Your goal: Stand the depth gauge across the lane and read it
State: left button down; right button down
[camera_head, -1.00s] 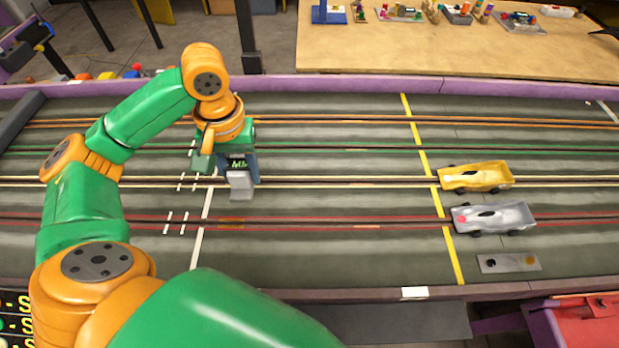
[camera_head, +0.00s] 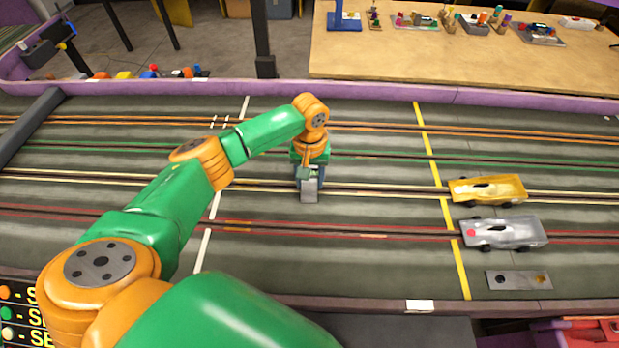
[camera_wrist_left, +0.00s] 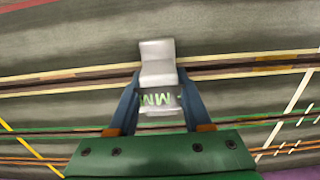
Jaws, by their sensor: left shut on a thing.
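The depth gauge, a small grey block (camera_head: 310,190), is in my left gripper (camera_head: 309,176) over the cream-lined lane, between the white and yellow cross lines. In the left wrist view the gauge (camera_wrist_left: 158,64) is between the blue fingers of my left gripper (camera_wrist_left: 160,98), and its grey foot overlaps the cream-lined lane (camera_wrist_left: 225,70). Green characters show on its display, upside down and partly cut off; I cannot read a value. Whether the gauge touches the track is unclear. My right gripper is out of view.
A yellow car (camera_head: 487,189) and a silver car (camera_head: 503,232) stand by the yellow line (camera_head: 446,205) at the right. A grey plate (camera_head: 519,280) lies below them. The dark bar (camera_head: 32,125) is at far left.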

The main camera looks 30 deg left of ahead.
pick_arm(q)
jog(key=shift+c, duration=1.7)
grip_release()
notch_tip(320, 180, up, 12)
jog(key=shift+r, duration=0.1)
jog(key=shift+s, duration=0.1)
